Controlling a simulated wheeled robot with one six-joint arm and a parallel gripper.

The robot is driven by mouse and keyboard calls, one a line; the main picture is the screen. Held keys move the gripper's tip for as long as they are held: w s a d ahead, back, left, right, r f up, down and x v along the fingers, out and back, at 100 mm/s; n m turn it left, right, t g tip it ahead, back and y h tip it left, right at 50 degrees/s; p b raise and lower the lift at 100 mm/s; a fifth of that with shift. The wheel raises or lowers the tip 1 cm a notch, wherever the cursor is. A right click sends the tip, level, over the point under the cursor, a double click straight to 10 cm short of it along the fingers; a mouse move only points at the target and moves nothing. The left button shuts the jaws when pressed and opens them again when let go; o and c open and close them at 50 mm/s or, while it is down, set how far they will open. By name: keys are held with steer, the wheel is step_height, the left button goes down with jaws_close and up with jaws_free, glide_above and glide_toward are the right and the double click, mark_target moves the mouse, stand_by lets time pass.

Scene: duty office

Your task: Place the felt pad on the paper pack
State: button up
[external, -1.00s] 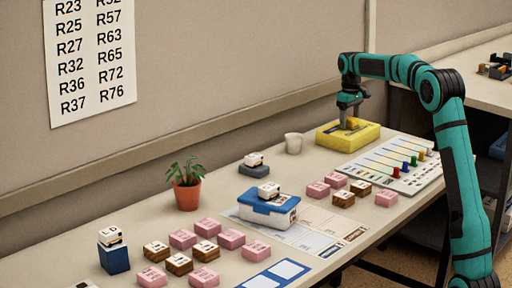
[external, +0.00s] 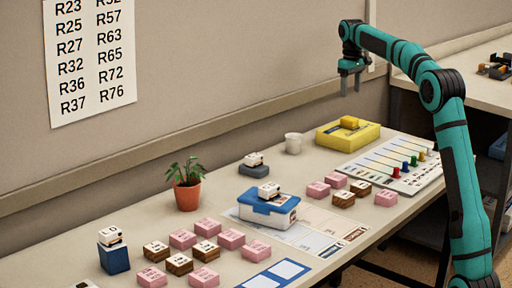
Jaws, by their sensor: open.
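The paper pack (external: 335,140), a flat yellow pack, lies at the back right of the desk against the wall side. A small yellow block, which looks like the felt pad (external: 349,122), rests on top of it, toward the back of its upper face. My gripper (external: 350,91) is open and empty, pointing down well above the pad and pack, touching neither.
A white cup (external: 293,143) stands left of the pack. A board with coloured pegs (external: 395,163) lies to its right. A blue-lidded box (external: 268,208), a potted plant (external: 186,184) and several pink and brown blocks occupy the desk further left.

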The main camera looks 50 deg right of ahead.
steer(key=shift+r, duration=0.1)
steer(key=s+a+r+t+h, duration=0.1)
steer(key=s+a+r+t, duration=0.2)
steer(key=s+a+r, duration=0.4)
steer(key=s+a+r+t, duration=0.3)
steer(key=s+a, duration=0.2)
steer(key=a, duration=0.4)
steer(key=s+a+r+t+h, duration=0.1)
steer(key=s+a+r+t, duration=0.3)
steer(key=a, duration=0.4)
steer(key=s+a+f+t+y, duration=0.1)
steer(key=s+a+t, duration=0.2)
steer(key=s+a, duration=0.4)
steer(key=s+a+f+t+y, duration=0.1)
steer(key=s+a+t, duration=0.3)
steer(key=s, duration=1.7)
steer(key=a+f, duration=0.1)
steer(key=a, duration=0.2)
